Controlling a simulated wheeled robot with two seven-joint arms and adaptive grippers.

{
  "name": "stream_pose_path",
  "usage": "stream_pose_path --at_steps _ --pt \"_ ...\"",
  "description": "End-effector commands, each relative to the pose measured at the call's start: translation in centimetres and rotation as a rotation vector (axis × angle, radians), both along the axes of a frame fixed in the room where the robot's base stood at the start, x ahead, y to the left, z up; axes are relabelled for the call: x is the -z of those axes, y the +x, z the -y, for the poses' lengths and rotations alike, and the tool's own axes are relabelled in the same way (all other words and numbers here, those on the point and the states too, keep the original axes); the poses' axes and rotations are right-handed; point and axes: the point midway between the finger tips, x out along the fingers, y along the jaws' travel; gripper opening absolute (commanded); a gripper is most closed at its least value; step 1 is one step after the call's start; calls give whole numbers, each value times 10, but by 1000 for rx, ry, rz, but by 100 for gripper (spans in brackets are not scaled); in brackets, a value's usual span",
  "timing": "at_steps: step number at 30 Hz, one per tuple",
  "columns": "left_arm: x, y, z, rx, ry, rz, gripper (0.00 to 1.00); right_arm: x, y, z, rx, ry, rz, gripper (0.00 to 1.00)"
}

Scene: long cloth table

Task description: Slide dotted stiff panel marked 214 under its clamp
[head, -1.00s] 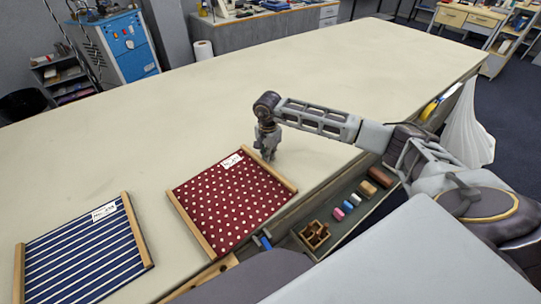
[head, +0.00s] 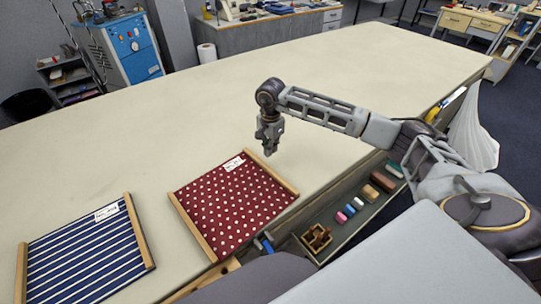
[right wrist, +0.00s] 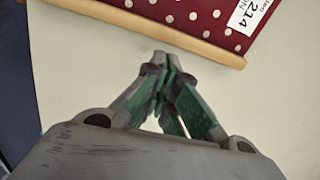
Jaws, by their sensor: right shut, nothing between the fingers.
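The dotted panel (head: 232,208), dark red with white dots, lies flat on the table with a wooden bar along its left and right edges. Its white label (head: 234,163) is at the far edge; in the right wrist view the label (right wrist: 250,14) reads 214. My right gripper (head: 270,150) is shut and empty, just beyond the far end of the right wooden bar (head: 270,171), apart from the panel. Its closed green-padded fingers (right wrist: 165,70) show in the right wrist view above bare cloth. I cannot make out a clamp. My left gripper is not in view.
A blue striped panel (head: 85,260) with wooden bars lies to the left. A tray (head: 340,228) along the table's near edge holds a wooden box (head: 316,237) and several small coloured blocks. The pale table (head: 190,120) is clear beyond the panels.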

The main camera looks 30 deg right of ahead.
Motion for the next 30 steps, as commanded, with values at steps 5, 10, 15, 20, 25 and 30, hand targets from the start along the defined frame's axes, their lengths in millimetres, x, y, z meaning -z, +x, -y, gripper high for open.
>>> stream_pose_path --at_steps 5,10,15,20,25,30 --pt "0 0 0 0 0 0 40 -28 0 0 0 0 2 0" --pt "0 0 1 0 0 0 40 -49 0 0 1 -1 0 0" --pt "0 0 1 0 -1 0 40 -62 0 0 1 -1 0 0" --pt "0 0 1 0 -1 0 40 -65 0 0 0 -1 -1 0" --pt "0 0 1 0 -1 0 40 -65 0 0 0 -1 -1 0" --pt "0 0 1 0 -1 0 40 -65 0 0 0 -1 -1 0"
